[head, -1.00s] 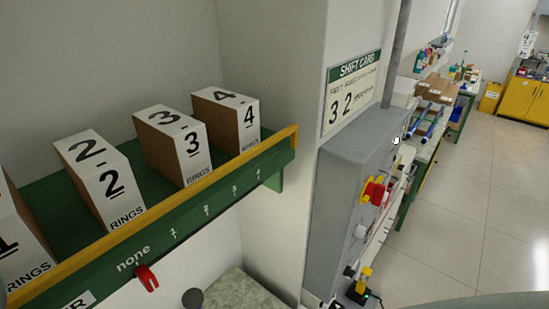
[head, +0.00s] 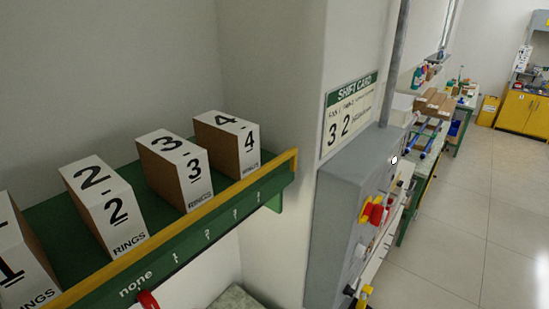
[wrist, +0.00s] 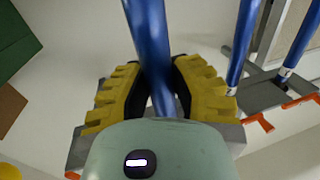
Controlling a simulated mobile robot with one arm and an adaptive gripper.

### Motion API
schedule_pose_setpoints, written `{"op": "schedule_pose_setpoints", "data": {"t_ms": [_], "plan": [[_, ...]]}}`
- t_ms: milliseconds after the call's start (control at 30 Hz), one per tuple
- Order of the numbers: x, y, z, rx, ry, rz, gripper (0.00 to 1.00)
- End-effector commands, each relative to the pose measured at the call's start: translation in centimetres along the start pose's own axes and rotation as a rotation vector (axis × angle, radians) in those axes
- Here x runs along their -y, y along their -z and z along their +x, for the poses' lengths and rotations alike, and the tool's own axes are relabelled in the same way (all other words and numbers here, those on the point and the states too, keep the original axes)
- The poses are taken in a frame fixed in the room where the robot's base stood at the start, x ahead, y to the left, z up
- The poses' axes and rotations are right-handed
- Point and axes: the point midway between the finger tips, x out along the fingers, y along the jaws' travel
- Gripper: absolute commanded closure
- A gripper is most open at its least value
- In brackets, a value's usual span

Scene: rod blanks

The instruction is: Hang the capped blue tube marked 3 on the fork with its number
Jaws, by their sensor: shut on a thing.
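In the wrist view, my gripper (wrist: 158,76) has its two yellow ribbed fingers shut on a blue tube (wrist: 146,28). The tube runs up out of the top of the picture, and its cap and any number are not visible. Two more blue tubes (wrist: 242,45) stand to the right by a grey bracket (wrist: 262,93) with orange hooked tips (wrist: 300,101). Numbers for the forks cannot be read here. My gripper does not show in the head view.
In the head view, a green shelf (head: 190,246) with a yellow edge holds white-faced boxes (head: 118,212) numbered 1 to 4. A shift card (head: 350,112) hangs above a grey cabinet (head: 345,190). Farther back are benches and a yellow cabinet (head: 525,103). The floor (head: 470,220) at right is clear.

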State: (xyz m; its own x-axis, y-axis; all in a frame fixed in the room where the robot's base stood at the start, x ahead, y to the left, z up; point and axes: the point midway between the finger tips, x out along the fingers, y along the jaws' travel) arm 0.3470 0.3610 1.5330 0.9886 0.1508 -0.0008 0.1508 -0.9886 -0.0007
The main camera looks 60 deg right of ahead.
Motion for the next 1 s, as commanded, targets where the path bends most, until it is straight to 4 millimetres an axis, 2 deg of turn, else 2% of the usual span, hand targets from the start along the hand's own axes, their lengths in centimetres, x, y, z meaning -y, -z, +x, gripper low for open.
{"op": "schedule_pose_setpoints", "data": {"t_ms": [1000], "plan": [[-1.7,-0.1,6.6,0.000,-0.004,0.000,1.00]]}}
